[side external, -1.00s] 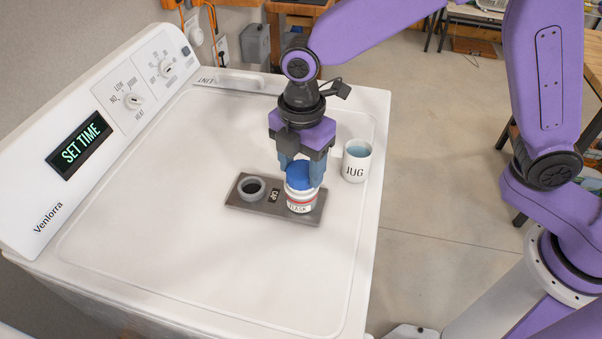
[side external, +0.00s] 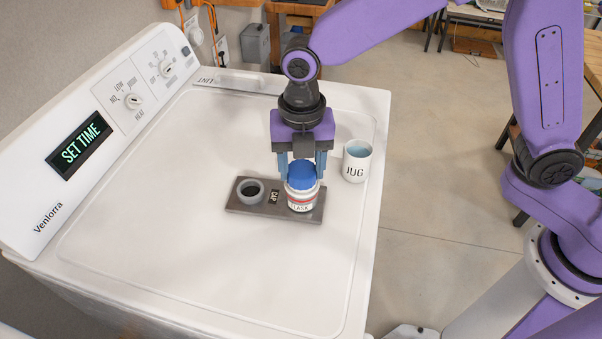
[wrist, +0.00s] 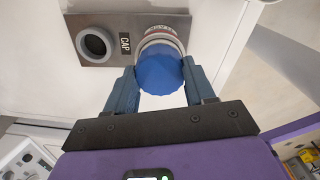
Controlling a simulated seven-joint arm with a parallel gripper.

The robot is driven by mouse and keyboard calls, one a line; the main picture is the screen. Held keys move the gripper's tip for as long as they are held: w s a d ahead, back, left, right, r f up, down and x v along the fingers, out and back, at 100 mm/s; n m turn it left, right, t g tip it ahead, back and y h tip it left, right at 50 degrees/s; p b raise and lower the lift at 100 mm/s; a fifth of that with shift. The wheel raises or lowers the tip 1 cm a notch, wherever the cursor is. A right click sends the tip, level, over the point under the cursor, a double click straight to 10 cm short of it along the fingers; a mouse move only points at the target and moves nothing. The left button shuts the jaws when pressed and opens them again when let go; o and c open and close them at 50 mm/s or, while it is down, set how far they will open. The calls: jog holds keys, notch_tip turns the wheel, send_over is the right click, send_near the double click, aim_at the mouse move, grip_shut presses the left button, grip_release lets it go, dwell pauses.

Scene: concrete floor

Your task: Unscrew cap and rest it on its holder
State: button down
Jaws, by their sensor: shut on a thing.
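The white flask (side external: 301,201) stands upright at the right end of a grey base plate (side external: 270,210). The blue cap (side external: 302,175) sits on top of the flask. My gripper (side external: 302,170) points down with its blue fingers on either side of the cap, shut on it. The cap (wrist: 159,74) is between the fingertips in the wrist view too, hiding part of the flask. The cap holder, a grey ring (side external: 250,190) with a dark centre, is at the plate's left end beside a CAP label (side external: 273,197). It is empty.
All stand on a white appliance top (side external: 170,220) with a raised control panel (side external: 130,95) at the left. The top's left and front are clear.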

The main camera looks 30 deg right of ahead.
jog(key=shift+s+a+n, duration=0.1)
jog(key=shift+s+n, duration=0.05)
jog(key=shift+n, duration=1.05)
jog(key=shift+c, duration=1.5)
grip_release()
jog(key=shift+r, duration=0.1)
jog(key=shift+r, duration=4.45)
jog(key=shift+c, duration=0.3)
